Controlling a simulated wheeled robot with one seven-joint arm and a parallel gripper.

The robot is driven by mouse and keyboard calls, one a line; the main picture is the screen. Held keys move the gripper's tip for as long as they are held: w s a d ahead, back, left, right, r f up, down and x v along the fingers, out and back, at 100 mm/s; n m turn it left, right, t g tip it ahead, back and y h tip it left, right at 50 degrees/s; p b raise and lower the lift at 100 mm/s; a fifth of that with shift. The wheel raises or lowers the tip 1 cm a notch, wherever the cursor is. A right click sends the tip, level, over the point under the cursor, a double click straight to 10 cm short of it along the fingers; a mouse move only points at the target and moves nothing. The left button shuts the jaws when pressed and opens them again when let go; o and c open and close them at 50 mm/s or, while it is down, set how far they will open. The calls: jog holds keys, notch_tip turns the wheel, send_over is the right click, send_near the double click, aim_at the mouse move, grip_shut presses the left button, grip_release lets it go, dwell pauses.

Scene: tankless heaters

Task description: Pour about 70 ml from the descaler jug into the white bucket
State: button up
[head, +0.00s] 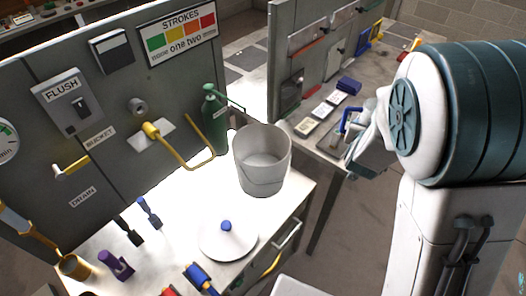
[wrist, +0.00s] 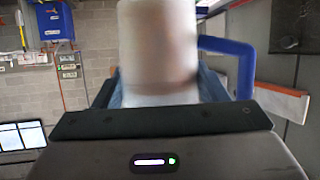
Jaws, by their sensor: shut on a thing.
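The descaler jug is a pale, cloudy cylinder (wrist: 158,45) with a blue handle (wrist: 228,62), close up in the wrist view. My gripper (wrist: 158,95) is shut on it, with a finger at each side. In the head view the blue handle (head: 350,119) shows beside my gripper, and my arm hides most of the jug. I cannot tell its liquid level. The white bucket (head: 262,175) stands upright on the bright bench, with its open mouth up and a wire handle hanging in front. The jug is to the right of the bucket, apart from it.
A green bottle (head: 214,125) stands behind the bucket's left side. A yellow bent pipe (head: 185,158) reaches out from the grey panel (head: 100,130). A white domed lid (head: 228,240) with a blue knob lies in front. A second bench (head: 305,150) holds cards and a blue block.

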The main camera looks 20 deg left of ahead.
jog(key=s+a+f+n+g+y+b, duration=0.1)
jog(key=s+a+n+y+b, duration=0.25)
jog(key=a+b, duration=0.45)
jog(key=s+a+f+n+y+b, duration=0.1)
jog(key=s+a+n+y+b, duration=0.2)
jog(key=a, duration=0.9)
jog(key=s+a+n+g+y+b, duration=0.5)
jog(key=s+a+b, duration=0.6)
jog(key=s, duration=0.5)
jog(key=shift+a+b, duration=0.3)
jog(key=shift+a, duration=0.15)
